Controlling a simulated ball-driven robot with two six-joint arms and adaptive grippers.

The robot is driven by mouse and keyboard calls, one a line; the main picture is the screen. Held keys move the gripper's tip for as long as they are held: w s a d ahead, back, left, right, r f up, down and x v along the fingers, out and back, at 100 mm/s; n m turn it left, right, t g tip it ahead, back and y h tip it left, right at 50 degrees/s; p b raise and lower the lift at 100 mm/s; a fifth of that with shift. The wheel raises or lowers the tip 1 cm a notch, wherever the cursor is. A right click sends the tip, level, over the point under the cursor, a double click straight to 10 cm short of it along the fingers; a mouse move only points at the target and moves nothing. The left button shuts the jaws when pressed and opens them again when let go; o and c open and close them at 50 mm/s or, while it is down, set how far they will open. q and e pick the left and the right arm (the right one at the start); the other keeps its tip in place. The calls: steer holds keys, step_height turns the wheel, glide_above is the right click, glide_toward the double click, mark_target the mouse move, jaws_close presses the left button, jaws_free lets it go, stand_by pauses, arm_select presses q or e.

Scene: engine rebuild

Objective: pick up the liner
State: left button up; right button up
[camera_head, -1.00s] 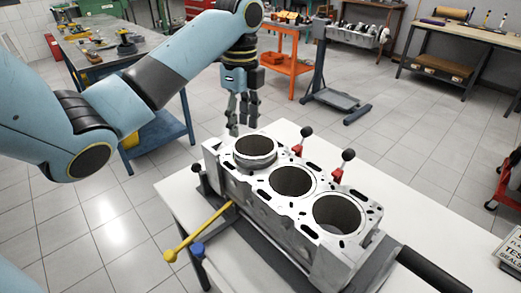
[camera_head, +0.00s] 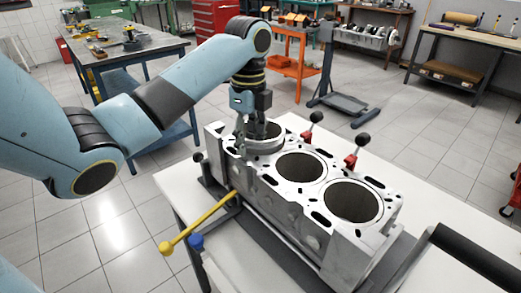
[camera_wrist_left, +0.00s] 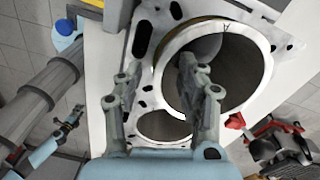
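The liner (camera_head: 264,150) is a grey metal ring standing proud of the far-left bore of the engine block (camera_head: 292,207). In the wrist view its round rim (camera_wrist_left: 178,42) surrounds a wide opening. Contact cannot be told. What looks like my right gripper (camera_wrist_left: 68,128) shows small at the left of the wrist view; its opening is unclear.
The block sits on a white table (camera_head: 180,185). Two red levers with black knobs (camera_head: 317,117) stand behind it. A yellow handle (camera_head: 200,222) juts out in front. Two open bores lie right of the liner. Benches and an orange cart (camera_head: 290,70) stand behind.

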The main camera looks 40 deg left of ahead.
arm_select(q)
steer(key=c, duration=0.8)
jaws_close()
steer(key=shift+r, duration=0.15)
steer(key=shift+r, duration=0.25)
step_height(320, 180, up, 9)
steer(key=p, duration=0.7)
steer(key=shift+p, duration=0.4)
steer(key=shift+r, duration=0.2)
steer(key=shift+f, duration=0.1)
